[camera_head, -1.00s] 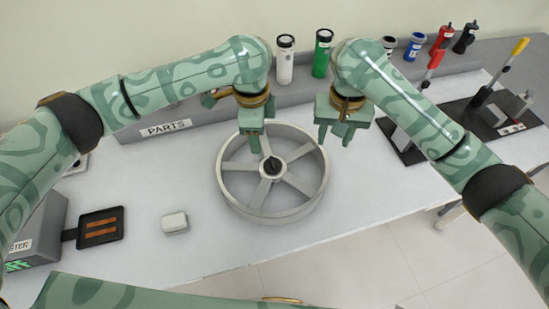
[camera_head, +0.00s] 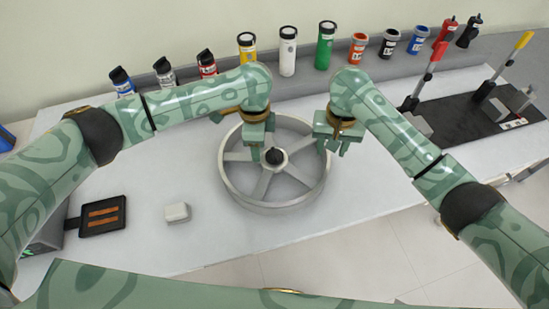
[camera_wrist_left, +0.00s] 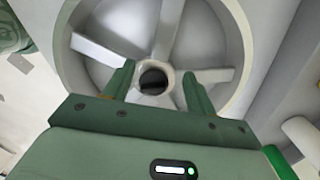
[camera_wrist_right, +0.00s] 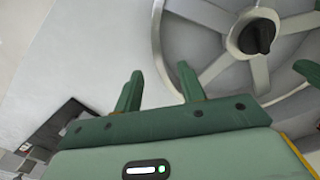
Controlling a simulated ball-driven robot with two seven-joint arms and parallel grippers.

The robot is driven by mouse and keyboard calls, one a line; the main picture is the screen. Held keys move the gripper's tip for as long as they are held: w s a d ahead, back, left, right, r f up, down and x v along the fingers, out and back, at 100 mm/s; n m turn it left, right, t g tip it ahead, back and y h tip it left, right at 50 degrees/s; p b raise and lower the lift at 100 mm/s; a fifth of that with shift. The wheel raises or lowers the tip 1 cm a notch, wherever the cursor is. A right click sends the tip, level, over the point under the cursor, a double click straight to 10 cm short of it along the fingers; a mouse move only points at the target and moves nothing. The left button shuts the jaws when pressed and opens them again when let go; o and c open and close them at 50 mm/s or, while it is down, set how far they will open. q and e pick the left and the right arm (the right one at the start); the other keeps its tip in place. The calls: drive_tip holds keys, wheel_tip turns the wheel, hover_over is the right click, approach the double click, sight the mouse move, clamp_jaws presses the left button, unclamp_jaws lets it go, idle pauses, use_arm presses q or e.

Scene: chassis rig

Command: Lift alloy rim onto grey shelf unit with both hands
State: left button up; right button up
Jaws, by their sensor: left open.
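The alloy rim (camera_head: 264,186) lies flat on the white bench in the middle of the head view, spokes up, with a dark cap at its hub. It also shows in the left wrist view (camera_wrist_left: 205,76) and the right wrist view (camera_wrist_right: 215,70). My left gripper (camera_head: 262,158) is open above the rim near the hub; its fingers appear either side of the hub in its wrist view, contact unclear. My right gripper (camera_head: 334,150) is open and empty beside the rim's right edge. A low grey shelf (camera_head: 310,92) runs along the back of the bench.
Several coloured bottles and tubs, including a white one (camera_head: 288,50) and a green one (camera_head: 325,45), line the grey shelf. A black base with clamps (camera_head: 465,110) stands right. A small white block (camera_head: 177,212) and black tray (camera_head: 102,215) lie left. The bench front is mostly clear.

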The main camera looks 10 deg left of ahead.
sight(274, 160)
use_arm(q)
wheel_tip(274, 160, down, 7)
drive_tip(key=shift+f, duration=0.2)
use_arm(e)
wheel_tip(274, 160, down, 7)
drive_tip(key=shift+s+f, duration=0.1)
drive_tip(key=shift+f, duration=0.1)
use_arm(q)
drive_tip(key=c, duration=0.9)
use_arm(e)
clamp_jaws()
use_arm(q)
clamp_jaws()
drive_tip(key=shift+d, duration=0.1)
use_arm(e)
drive_tip(key=shift+a, duration=0.1)
